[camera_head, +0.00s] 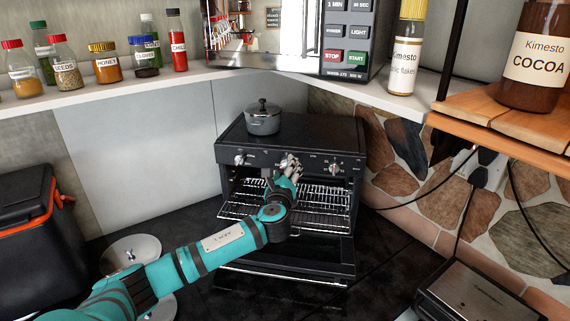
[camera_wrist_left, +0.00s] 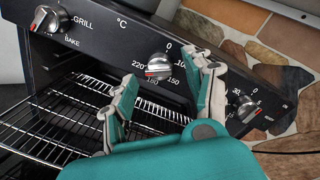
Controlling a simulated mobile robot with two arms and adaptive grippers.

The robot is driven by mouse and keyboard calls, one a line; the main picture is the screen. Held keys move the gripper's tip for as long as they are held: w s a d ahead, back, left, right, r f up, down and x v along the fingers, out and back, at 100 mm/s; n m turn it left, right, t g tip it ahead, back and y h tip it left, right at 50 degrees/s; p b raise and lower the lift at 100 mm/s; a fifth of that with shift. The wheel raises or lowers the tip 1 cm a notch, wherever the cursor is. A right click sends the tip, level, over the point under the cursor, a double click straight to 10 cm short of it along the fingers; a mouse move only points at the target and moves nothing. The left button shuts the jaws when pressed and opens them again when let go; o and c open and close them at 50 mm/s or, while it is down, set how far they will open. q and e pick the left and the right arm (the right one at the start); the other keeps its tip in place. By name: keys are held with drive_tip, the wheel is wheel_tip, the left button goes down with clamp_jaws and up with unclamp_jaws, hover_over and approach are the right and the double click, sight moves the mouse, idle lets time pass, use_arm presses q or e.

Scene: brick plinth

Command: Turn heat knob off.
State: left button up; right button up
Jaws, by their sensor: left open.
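The heat knob (camera_wrist_left: 158,66) is the middle knob on the black front panel of the small oven (camera_head: 285,148). It is silver with a red mark, with °C and numbers printed around it. My left gripper (camera_head: 291,165) is open in front of the panel. In the left wrist view its fingers (camera_wrist_left: 166,78) stand on either side of the knob, with a gap to it; contact is not visible. My right gripper is not in view.
A grill/bake knob (camera_wrist_left: 46,20) and a timer knob (camera_wrist_left: 243,108) flank the heat knob. The oven door (camera_head: 290,258) hangs open below wire racks (camera_head: 325,200). A grey pot (camera_head: 262,119) stands on the oven. A shelf (camera_head: 200,76) with jars and a microwave is above.

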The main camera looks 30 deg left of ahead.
use_arm(q)
drive_tip(key=shift+x, duration=0.95)
drive_tip(key=shift+f, duration=0.1)
drive_tip(key=shift+s, duration=0.1)
drive_tip(key=shift+d, duration=0.1)
clamp_jaws()
